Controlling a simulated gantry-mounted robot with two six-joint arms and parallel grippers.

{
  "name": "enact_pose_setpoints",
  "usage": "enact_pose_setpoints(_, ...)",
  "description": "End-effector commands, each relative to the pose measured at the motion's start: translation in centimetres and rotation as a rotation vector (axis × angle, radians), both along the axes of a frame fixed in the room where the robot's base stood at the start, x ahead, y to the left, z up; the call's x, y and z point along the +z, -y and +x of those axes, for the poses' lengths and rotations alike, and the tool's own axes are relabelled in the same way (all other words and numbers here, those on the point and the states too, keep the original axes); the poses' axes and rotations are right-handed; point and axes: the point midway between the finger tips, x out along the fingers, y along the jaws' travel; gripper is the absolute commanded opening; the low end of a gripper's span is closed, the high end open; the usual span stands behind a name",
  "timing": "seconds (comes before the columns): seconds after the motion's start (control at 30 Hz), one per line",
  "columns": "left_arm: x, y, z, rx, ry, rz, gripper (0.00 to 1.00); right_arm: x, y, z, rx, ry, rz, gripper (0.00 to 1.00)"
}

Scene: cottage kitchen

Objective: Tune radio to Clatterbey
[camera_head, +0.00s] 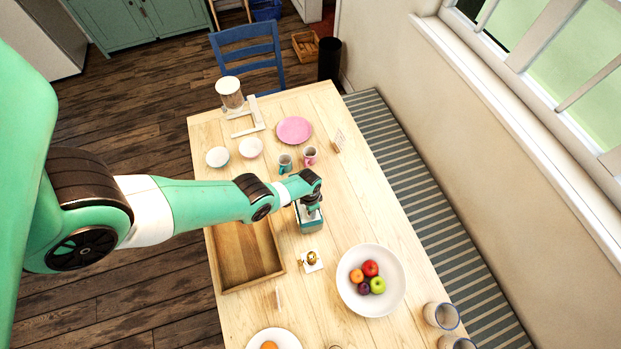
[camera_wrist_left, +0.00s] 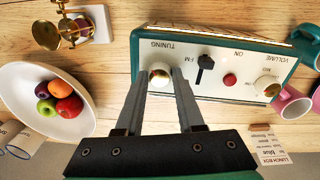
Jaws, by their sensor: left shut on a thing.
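The radio (camera_head: 309,224) is a small teal box with a cream top, standing on the table beneath my left gripper (camera_head: 313,205). In the left wrist view its cream panel (camera_wrist_left: 215,58) appears upside down, with TUNING, FM, ON and VOLUME lettering. My left gripper (camera_wrist_left: 161,72) has its two grey fingers on either side of the round tuning knob (camera_wrist_left: 159,76), shut on it. A black lever (camera_wrist_left: 205,66), a red button (camera_wrist_left: 230,80) and the volume knob (camera_wrist_left: 267,86) are beside it. No station names can be read. My right gripper is out of view.
A wooden tray (camera_head: 281,264) lies left of the radio. A brass object on a white base (camera_head: 311,262) and a white fruit bowl (camera_head: 390,305) stand nearer. Mugs (camera_head: 285,163), a pink plate (camera_head: 294,130) and small bowls (camera_head: 217,157) are farther back.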

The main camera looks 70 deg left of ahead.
Motion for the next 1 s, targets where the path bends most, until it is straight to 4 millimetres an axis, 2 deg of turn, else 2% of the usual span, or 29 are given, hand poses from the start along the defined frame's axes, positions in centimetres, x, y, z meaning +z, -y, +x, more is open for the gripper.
enact_pose_setpoints(0.53, -0.04, -0.01, 0.00, -0.030, 0.001, 0.001, 0.00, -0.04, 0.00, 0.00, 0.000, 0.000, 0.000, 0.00)
enact_pose_setpoints(0.57, -0.04, -0.01, 0.00, -0.030, 0.001, 0.001, 0.39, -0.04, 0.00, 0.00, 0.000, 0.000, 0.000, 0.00)
enact_pose_setpoints(0.7, -0.04, -0.01, -0.01, -0.029, 0.000, 0.000, 0.64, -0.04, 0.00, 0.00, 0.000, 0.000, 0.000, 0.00)
enact_pose_setpoints(0.73, -0.04, -0.01, -0.01, -0.029, 0.000, 0.000, 0.67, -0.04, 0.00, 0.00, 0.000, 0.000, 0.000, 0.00)
enact_pose_setpoints(1.0, 0.07, -0.01, 0.01, -0.029, 0.000, 0.000, 0.67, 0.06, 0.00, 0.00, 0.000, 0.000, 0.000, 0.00)
